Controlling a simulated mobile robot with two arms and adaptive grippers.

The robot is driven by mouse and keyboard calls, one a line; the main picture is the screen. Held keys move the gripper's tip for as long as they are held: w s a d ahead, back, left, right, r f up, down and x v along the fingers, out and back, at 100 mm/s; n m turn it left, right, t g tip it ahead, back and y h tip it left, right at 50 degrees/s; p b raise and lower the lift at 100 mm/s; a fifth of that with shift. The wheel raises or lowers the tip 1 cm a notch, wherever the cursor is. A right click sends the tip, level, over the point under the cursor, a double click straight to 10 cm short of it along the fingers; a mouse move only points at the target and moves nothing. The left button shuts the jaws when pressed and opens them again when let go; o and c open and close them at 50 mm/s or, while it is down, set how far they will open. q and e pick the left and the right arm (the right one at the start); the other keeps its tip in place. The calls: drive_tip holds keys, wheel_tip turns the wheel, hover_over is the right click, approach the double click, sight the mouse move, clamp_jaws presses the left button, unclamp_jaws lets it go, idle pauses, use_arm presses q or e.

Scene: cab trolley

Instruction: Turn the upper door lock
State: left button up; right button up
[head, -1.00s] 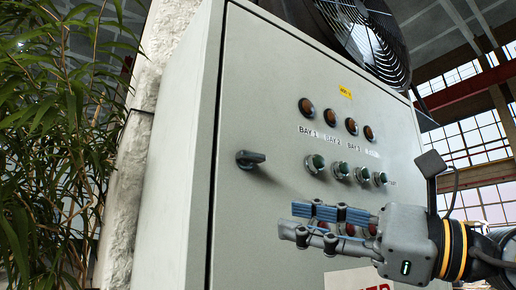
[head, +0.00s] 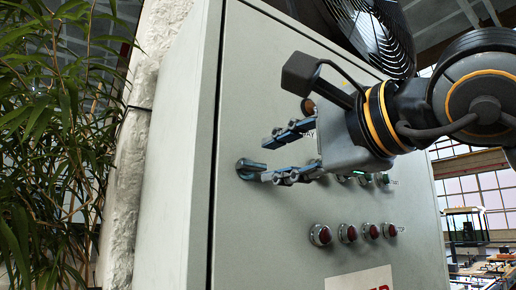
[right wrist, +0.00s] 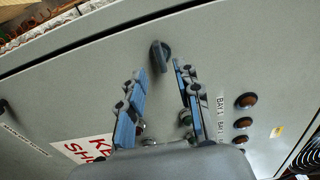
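The upper door lock is a dark knob (head: 250,168) near the left edge of the grey cabinet door (head: 262,235). It also shows in the right wrist view (right wrist: 160,56), just beyond and between my fingertips. My right gripper (head: 270,160) is open, with one blue finger above the knob's level and one just below it. In the right wrist view its fingers (right wrist: 156,75) stand apart with nothing clearly between them. Whether a finger touches the knob I cannot tell. My left gripper is not in view.
Red buttons (head: 347,234) sit lower on the door, and green ones (head: 364,180) are partly hidden behind my right gripper. A fan (head: 375,35) is above the cabinet. A leafy plant (head: 50,140) stands at the left. The lower left of the door is clear.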

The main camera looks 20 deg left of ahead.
sight(256, 166)
drive_tip(key=p+x, duration=0.1)
drive_tip(key=x, duration=0.3)
drive_tip(key=shift+w+a+r+p, duration=0.1)
drive_tip(key=shift+p, duration=0.2)
drive_tip(key=shift+w+a, duration=0.3)
drive_tip(key=shift+a, duration=0.1)
clamp_jaws()
